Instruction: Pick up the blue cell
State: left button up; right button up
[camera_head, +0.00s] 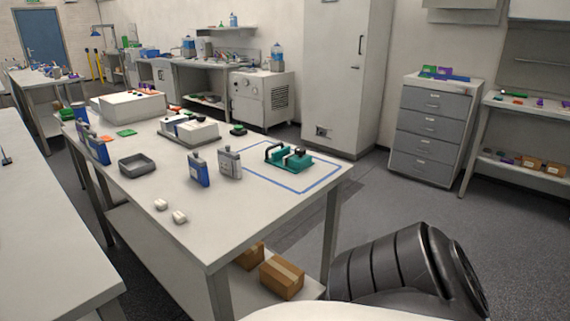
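A blue cell (199,170) with a grey top stands upright on the white table (235,225), near its middle. A grey cell (230,164) of similar shape stands upright just right of it, close beside it. Another blue cell-like block (98,151) stands at the table's left edge, with more items behind it. Neither of my grippers is in view. A black part of my own arm shows at the bottom right, apart from the table.
A teal fixture with a black handle (290,165) sits inside a blue outlined rectangle at the table's right. A grey tray (138,163), two small white pieces (161,204) and a white device (188,131) are also on it. The front of the tabletop is clear. Cardboard boxes (282,278) lie below.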

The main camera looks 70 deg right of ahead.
aim_at(201, 175)
jog(key=z, duration=2.3)
